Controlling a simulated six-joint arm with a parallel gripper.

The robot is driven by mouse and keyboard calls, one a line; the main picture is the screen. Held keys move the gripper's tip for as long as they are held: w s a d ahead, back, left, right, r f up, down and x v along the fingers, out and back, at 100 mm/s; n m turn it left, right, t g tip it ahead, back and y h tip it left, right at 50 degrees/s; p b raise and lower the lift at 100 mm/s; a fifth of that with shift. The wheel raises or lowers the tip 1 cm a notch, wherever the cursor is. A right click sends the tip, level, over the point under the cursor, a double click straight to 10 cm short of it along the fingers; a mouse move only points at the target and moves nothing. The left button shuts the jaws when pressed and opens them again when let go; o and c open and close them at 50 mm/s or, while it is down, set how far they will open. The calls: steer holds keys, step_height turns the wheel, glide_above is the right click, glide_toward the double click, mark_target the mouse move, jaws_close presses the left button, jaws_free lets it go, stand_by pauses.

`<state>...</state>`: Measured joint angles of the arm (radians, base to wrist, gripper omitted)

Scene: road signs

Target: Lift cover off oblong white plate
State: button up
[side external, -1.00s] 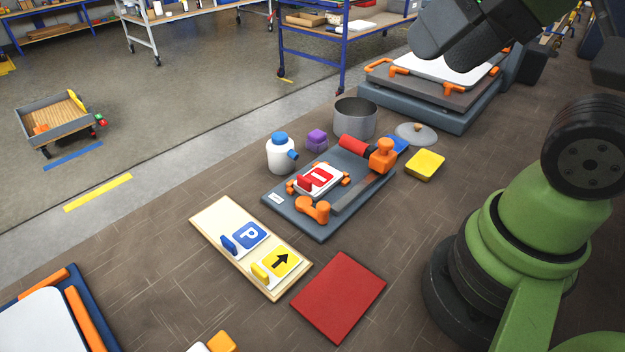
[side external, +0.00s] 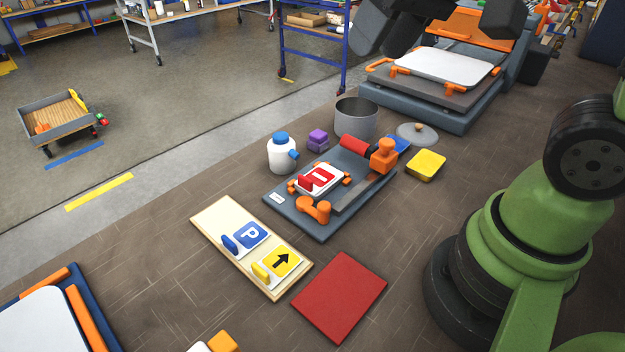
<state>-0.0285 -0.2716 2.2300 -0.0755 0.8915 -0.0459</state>
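A small oblong white plate (side external: 333,185) sits held among orange clamps on a dark grey fixture board (side external: 348,212) in the middle of the table. A red cover (side external: 319,178) with a white bar and a raised red handle lies on the plate and hides part of it. My gripper (side external: 378,36) shows only as dark parts at the top edge, high above and behind the fixture.
A grey pot (side external: 356,119), white bottle (side external: 282,154) and purple block (side external: 318,140) stand behind the fixture. A wooden board (side external: 215,217) holds blue and yellow sign pieces. A red square (side external: 339,297) lies in front. A press-like station (side external: 440,95) with a larger white sheet is behind.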

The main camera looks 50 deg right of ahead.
steer(key=w+f+n+g, duration=0.2)
steer(key=w+f+g, duration=0.1)
steer(key=w+f, duration=0.6)
steer(key=g+h, duration=0.1)
steer(key=g, duration=0.1)
glide_above(301, 175)
steer(key=shift+n, duration=0.4)
steer(key=f, duration=1.2)
steer(key=shift+s+a, duration=0.2)
steer(key=f, duration=0.6)
steer(key=shift+w+d, duration=0.15)
steer(key=shift+w, duration=0.05)
steer(key=shift+r, duration=0.1)
jaws_close()
